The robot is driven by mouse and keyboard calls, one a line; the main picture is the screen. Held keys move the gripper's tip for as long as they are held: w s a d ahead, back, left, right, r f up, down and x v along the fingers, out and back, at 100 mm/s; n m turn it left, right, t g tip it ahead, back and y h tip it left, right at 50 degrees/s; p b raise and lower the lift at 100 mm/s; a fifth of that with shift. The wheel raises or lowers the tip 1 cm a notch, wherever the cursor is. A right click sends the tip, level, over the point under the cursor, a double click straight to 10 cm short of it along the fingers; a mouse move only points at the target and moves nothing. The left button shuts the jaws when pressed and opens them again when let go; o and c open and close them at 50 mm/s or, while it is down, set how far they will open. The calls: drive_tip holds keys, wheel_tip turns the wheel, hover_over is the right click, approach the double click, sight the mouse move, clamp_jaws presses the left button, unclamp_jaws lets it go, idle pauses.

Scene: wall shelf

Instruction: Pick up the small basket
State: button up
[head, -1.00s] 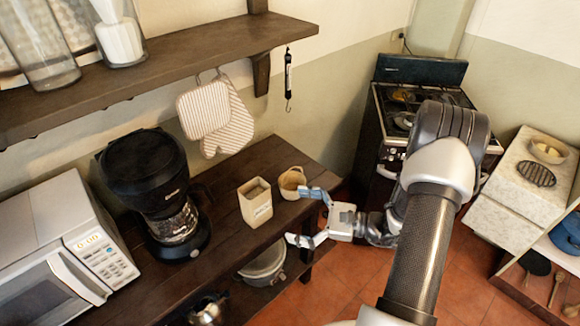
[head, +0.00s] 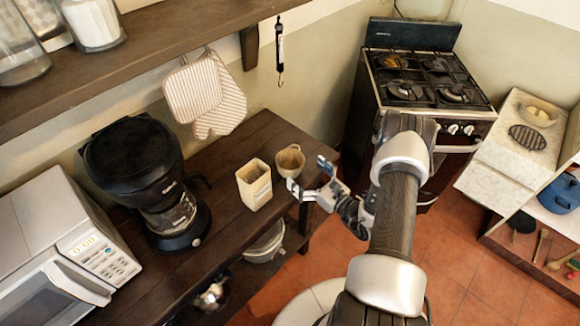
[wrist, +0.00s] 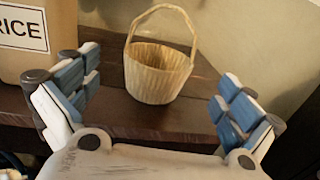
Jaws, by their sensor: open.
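The small basket (wrist: 158,75) is woven and tan, with a raised hoop handle. It stands upright on the dark wooden table, and in the head view it is near the table's right end (head: 290,160). My gripper (head: 308,176) is open and empty, just in front and to the right of the basket in the head view. In the wrist view the basket is ahead, between the spread blue-padded fingers of my gripper (wrist: 152,105) and beyond their tips, apart from them.
A cream rice canister (head: 254,184) stands close left of the basket; it also shows in the wrist view (wrist: 25,62). A coffee maker (head: 150,180) and a microwave (head: 60,250) are further left. Oven mitts (head: 205,95) hang behind. The stove (head: 420,85) is at the back right.

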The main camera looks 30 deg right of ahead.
sight(290, 160)
drive_tip(key=b+x, duration=0.1)
drive_tip(key=x, duration=0.6)
drive_tip(key=shift+w, duration=0.2)
drive_tip(key=c, duration=1.1)
